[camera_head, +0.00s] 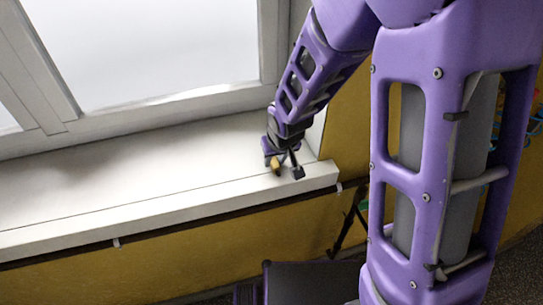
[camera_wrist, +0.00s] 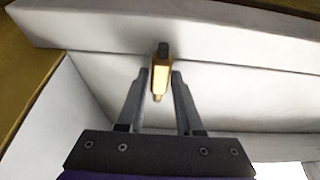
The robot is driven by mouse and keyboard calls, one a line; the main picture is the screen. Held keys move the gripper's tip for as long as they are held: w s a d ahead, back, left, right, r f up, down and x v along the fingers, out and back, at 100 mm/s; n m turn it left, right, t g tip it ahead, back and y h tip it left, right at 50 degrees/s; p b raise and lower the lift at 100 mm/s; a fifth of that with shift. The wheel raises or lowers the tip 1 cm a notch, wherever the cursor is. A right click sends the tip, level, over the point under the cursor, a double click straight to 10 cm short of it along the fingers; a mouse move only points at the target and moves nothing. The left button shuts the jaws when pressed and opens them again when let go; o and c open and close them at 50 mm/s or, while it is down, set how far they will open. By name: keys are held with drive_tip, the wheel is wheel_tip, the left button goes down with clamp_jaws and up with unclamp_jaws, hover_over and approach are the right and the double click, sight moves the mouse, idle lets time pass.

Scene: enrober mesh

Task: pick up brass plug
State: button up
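The brass plug (camera_wrist: 160,75) is a small gold piece with a dark end, in the middle of the wrist view. My gripper (camera_wrist: 160,72) is open, with one grey finger on each side of the plug. Narrow gaps show between the plug and the fingertips, so the fingers do not appear to press on it. In the head view my gripper (camera_head: 286,170) is low over the right end of the white window sill, and the plug (camera_head: 276,165) shows as a yellow spot by its fingers. Whether the plug touches the sill is hard to tell.
The white sill (camera_head: 130,185) runs left from there and is bare. The window frame (camera_head: 180,107) stands behind it, and a white side wall closes its right end. The sill's front edge drops to a yellow wall (camera_head: 190,255). A dark grey seat-like object (camera_head: 310,280) stands below.

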clamp_jaws()
